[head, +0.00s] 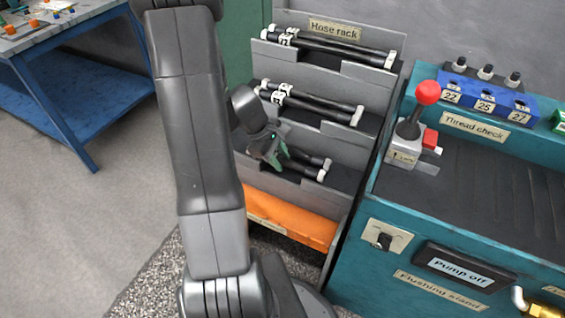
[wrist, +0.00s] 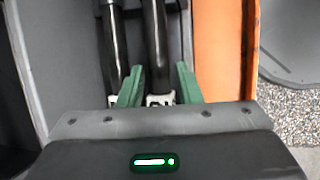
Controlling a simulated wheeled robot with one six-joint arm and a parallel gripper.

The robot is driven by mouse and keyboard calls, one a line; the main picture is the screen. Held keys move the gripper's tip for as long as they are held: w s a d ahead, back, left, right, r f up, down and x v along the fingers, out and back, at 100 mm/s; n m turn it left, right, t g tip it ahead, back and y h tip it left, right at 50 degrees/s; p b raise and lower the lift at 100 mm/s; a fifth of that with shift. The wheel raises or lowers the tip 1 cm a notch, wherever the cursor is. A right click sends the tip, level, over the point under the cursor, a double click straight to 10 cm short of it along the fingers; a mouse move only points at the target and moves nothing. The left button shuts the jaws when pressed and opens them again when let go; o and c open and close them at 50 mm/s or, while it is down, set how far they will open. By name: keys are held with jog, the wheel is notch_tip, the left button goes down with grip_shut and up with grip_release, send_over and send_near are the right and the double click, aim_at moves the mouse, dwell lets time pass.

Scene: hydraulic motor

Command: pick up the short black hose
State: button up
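Two short black hoses with white ends lie side by side on the lowest tier of the hose rack; the front one (head: 303,168) shows right of my gripper (head: 268,154). Their other ends are hidden behind the gripper in the head view. In the wrist view one short hose (wrist: 156,45) runs between my green fingers, with a white fitting near the palm. The second hose (wrist: 115,50) lies just to its left, close by the left finger. My gripper (wrist: 160,85) is open, with gaps beside the hose between the fingers.
Longer black hoses lie on the middle tier (head: 315,104) and top tier (head: 335,50) above. An orange panel (head: 290,218) fronts the rack below. The teal flushing stand (head: 350,275) stands close on the right. A blue table (head: 85,100) is at far left.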

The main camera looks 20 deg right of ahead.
grip_shut()
jog(key=shift+r, duration=0.15)
